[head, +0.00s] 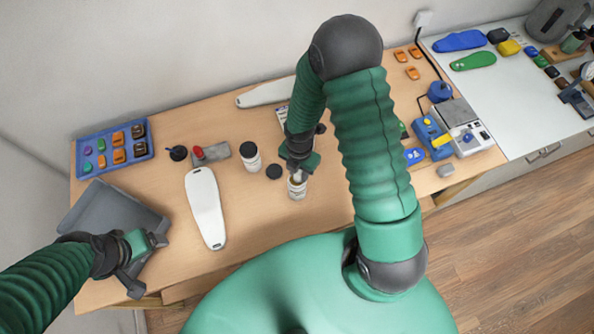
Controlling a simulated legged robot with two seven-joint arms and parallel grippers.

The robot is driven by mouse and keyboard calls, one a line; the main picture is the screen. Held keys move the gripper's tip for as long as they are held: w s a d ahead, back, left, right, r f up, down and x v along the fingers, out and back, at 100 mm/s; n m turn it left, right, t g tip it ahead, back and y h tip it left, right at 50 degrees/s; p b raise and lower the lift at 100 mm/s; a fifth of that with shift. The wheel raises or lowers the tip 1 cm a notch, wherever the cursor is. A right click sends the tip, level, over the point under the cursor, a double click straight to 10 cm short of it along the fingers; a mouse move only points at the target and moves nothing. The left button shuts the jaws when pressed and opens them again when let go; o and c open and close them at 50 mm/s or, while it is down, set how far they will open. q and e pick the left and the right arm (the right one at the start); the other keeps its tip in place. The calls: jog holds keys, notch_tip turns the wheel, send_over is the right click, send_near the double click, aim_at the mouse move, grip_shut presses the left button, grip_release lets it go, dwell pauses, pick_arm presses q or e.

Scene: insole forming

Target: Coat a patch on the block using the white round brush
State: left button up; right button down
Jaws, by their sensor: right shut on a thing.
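My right gripper (299,167) is shut on what looks like the white round brush (298,176), mostly hidden by the gripper. It points down at the mouth of an open white jar (297,190); I cannot tell how deep it reaches. A long white sole-shaped block (206,210) lies flat on the wooden table, left of the jar. A similar white block (264,94) lies at the back, partly behind my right arm. My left gripper (147,264) is at the table's left front, over a grey tray, with its fingers apart and nothing seen between them.
The grey tray (85,205) is at the left front. A blue tray (85,170) of small parts is behind it. A second white jar (250,156) and a dark round lid (274,172) stand near the open jar. Blue and white devices (466,138) are at right.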

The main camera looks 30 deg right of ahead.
jog(key=shift+w+a, duration=0.1)
jog(key=shift+a, duration=0.35)
jog(key=shift+a+r, duration=0.15)
jog(key=shift+a, duration=0.45)
jog(key=shift+a+r, duration=0.15)
jog(key=shift+a, duration=0.45)
jog(key=shift+d+f, duration=0.15)
jog(key=shift+d, duration=0.4)
jog(key=shift+d+f, duration=0.2)
jog(key=shift+d, duration=0.55)
jog(key=shift+a+r, duration=0.1)
jog(key=shift+a, duration=0.95)
jog(key=shift+d+p, duration=0.3)
jog(key=shift+d, duration=0.55)
jog(key=shift+a, duration=0.65)
jog(key=shift+d+f, duration=0.25)
jog(key=shift+d, duration=0.25)
pick_arm(q)
jog(key=shift+w+a+r, duration=0.1)
jog(key=shift+a+r, duration=0.25)
jog(key=shift+a, duration=0.4)
jog(key=shift+a, duration=0.4)
pick_arm(e)
jog(key=shift+a, duration=0.4)
